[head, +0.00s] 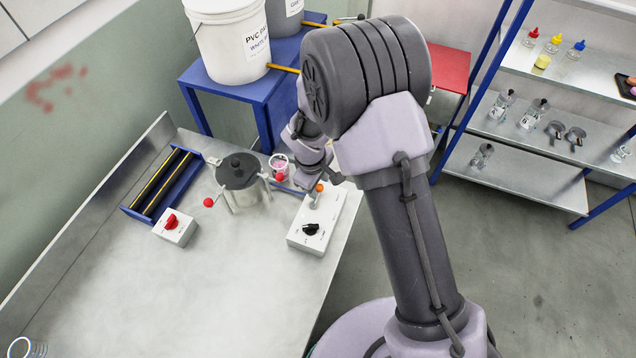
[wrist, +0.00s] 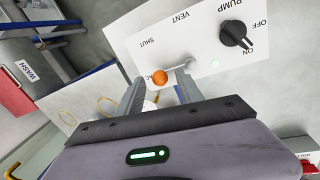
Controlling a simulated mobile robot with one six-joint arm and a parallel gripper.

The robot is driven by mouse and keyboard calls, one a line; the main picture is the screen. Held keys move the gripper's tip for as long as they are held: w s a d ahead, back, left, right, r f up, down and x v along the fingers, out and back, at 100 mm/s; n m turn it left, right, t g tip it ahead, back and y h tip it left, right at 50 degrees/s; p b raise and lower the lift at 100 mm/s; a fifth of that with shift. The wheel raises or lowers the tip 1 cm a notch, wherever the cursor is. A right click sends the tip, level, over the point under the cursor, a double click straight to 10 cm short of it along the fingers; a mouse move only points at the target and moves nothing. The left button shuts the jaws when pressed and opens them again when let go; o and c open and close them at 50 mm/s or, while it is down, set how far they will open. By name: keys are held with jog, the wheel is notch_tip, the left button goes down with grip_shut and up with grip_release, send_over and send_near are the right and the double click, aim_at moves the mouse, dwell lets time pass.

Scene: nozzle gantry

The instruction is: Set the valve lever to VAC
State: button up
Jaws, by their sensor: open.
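The valve lever is a short grey arm with an orange ball knob (wrist: 160,77), on a white control panel (wrist: 150,45). In the wrist view its ball lies by a label ending in "AC", whose first letter is hidden, and its arm points that way from the pivot. SHUT and VENT are printed farther round. My gripper (wrist: 162,84) is open, its fingertips on either side of the ball in the picture; I cannot tell whether they touch it. In the head view the orange ball (head: 320,188) shows beside my gripper (head: 313,200) at the panel's far end.
A lidded grey pot (head: 238,172), a box with a red knob (head: 174,228) and a blue rack (head: 160,185) stand left.

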aim_at(312, 203)
notch_tip(312, 203, up, 17)
jog(key=s+a+p, duration=0.1)
jog(key=s+p, duration=0.1)
jog(key=p, duration=0.1)
jog(key=shift+s+a+p, duration=0.3)
jog(key=shift+s+a, duration=0.05)
jog(key=shift+s, duration=0.05)
jog(key=shift+f, duration=0.1)
jog(key=s+d+r+m+t+y+b, duration=0.1)
jog(key=s+d+r+m+b, duration=0.3)
jog(key=d+m+b, duration=0.25)
jog(key=s+d+m+t+b, duration=0.1)
jog(key=s+d+m+b, duration=0.1)
jog(key=s, duration=0.3)
jog(key=s+d+m+t+y+b, duration=0.1)
jog(key=s+d+m+b, duration=0.1)
jog(key=s+m+b, duration=0.2)
jog(key=s+d+f+m+t+y+b, duration=0.1)
jog(key=s+d+m+b, duration=0.1)
jog(key=s, duration=0.5)
jog(key=shift+d+m+b, duration=0.25)
jog(key=shift+m+b, duration=0.65)
jog(key=shift+m, duration=0.05)
